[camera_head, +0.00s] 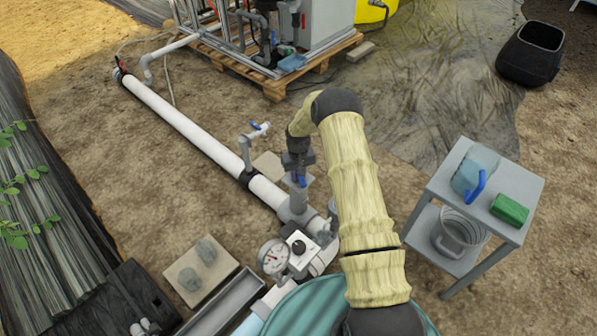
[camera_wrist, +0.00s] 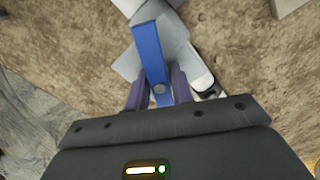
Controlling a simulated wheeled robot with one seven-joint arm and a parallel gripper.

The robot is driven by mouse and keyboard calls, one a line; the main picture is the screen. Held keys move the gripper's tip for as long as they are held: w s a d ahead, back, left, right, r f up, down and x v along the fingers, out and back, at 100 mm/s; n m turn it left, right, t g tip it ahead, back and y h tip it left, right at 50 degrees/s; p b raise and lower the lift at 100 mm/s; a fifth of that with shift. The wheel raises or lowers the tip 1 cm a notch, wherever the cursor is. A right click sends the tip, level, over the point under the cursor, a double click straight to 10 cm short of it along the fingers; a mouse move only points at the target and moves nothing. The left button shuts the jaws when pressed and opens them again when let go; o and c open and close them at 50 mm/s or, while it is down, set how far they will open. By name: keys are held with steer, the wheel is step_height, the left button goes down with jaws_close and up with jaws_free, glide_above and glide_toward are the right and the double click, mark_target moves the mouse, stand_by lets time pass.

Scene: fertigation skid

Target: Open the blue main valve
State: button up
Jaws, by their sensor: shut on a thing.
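The blue main valve handle (camera_head: 301,181) sits on a grey valve body (camera_head: 298,207) in the white main pipe.
A pressure gauge (camera_head: 273,257) and a white box with a black knob (camera_head: 299,248) stand close below the valve. A grey side table (camera_head: 517,181) is at the right. Bare soil lies between.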

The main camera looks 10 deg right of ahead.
steer(key=n, duration=0.3)
steer(key=n+p, duration=0.1)
steer(key=shift+s+f+n, duration=0.2)
steer(key=shift+s+n, duration=0.05)
steer(key=shift+n, duration=0.05)
steer(key=n, duration=0.2)
steer(key=shift+f+n, duration=0.1)
steer(key=shift+n, duration=0.2)
steer(key=o, duration=1)
steer(key=shift+o, duration=0.2)
steer(key=shift+a, duration=0.1)
steer(key=shift+p, duration=0.3)
steer(key=r+p, duration=0.7)
steer(key=r, duration=0.3)
steer(key=shift+w+r, duration=0.2)
